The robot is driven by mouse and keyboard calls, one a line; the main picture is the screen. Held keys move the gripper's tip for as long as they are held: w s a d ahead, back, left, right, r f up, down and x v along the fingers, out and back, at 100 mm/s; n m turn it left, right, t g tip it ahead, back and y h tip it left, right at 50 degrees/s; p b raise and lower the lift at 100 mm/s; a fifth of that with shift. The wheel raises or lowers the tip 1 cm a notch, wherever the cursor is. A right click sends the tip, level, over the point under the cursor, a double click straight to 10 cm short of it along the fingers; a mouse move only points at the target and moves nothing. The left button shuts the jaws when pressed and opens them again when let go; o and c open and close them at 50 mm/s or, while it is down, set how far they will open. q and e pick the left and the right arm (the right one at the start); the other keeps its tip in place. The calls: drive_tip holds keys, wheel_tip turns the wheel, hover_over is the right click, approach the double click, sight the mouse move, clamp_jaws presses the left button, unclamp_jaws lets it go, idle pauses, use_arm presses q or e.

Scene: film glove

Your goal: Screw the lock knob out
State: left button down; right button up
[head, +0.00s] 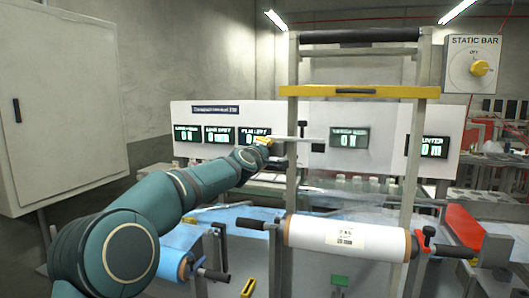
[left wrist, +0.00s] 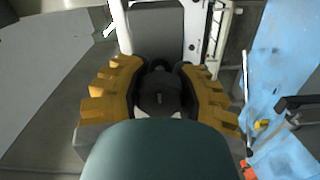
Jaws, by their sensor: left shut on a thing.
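My left arm reaches in from the left in the head view, and its gripper (head: 272,146) is by the left upright of the frame, in front of the display panel. In the left wrist view my left gripper (left wrist: 161,84) has its yellow-and-black fingers closed around a dark round knob (left wrist: 160,92), which I take for the lock knob. The fingers touch it on both sides. The knob's far side and how far it is threaded are hidden. In the head view the gripper and arm largely hide the knob. My right gripper is not in view.
A white film roll (head: 345,238) lies across the frame below, with a yellow crossbar (head: 360,91) above. A grey cabinet (head: 62,100) stands at left. A static bar dial (head: 479,68) is at upper right. Blue film (head: 235,217) spreads under my arm.

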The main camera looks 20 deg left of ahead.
use_arm(q)
drive_tip(key=n, duration=0.5)
drive_tip(key=shift+a+n, duration=0.2)
drive_tip(key=shift+n, duration=0.2)
idle(0.4)
drive_tip(key=c, duration=0.5)
unclamp_jaws()
drive_tip(key=shift+a, duration=0.1)
drive_tip(key=shift+s, duration=0.15)
drive_tip(key=s, duration=1.2)
drive_tip(key=shift+w, duration=0.1)
